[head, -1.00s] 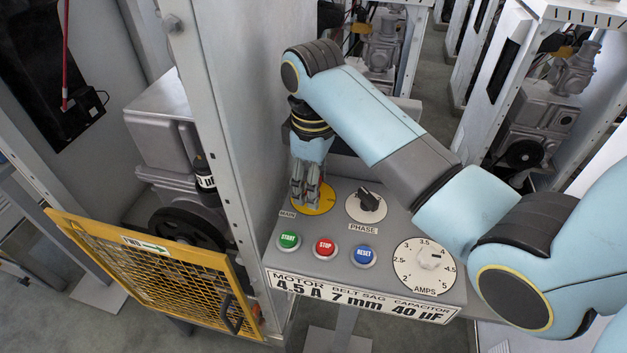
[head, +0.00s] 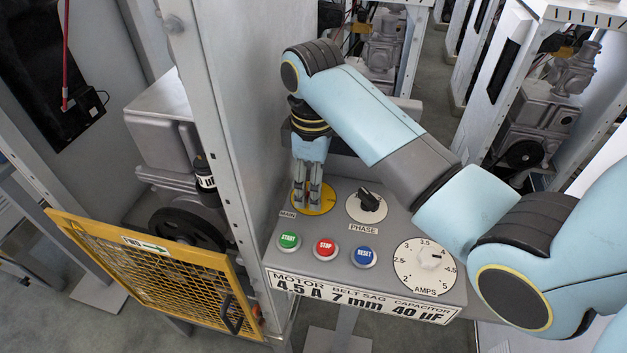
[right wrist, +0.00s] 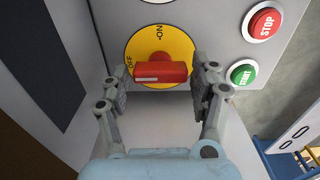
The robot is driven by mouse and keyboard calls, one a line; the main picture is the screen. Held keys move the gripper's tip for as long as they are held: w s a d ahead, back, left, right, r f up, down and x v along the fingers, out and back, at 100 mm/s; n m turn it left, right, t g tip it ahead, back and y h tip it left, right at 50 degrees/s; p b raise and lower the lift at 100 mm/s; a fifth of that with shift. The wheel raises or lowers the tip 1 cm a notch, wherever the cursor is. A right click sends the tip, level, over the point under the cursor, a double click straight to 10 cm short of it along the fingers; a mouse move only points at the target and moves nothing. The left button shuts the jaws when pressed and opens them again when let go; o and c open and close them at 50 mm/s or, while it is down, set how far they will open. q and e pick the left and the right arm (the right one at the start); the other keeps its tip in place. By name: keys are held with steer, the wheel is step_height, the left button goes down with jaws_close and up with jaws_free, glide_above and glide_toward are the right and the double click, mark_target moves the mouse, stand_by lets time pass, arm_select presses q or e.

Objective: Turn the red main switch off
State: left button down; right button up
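The red main switch (right wrist: 160,72) sits on a round yellow plate marked ON and OFF (right wrist: 160,48) in the right wrist view. Its handle lies crosswise, with the white mark on its left end, toward the OFF label. My right gripper (right wrist: 161,85) is open, one finger beyond each end of the handle, with a small gap showing at each side. In the head view, my right gripper (head: 307,207) points down over the yellow MAIN plate (head: 326,203) and hides the red handle. My left gripper is not in view.
The panel also carries a black PHASE knob (head: 369,201), a green START button (head: 289,241), a red STOP button (head: 324,247), a blue RESET button (head: 363,256) and an AMPS dial (head: 425,267). A metal post (head: 222,150) stands close to the left.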

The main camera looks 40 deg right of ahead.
steer(key=shift+o, duration=0.9)
step_height(320, 180, up, 7)
steer(key=shift+r, duration=0.2)
steer(key=shift+s, duration=0.1)
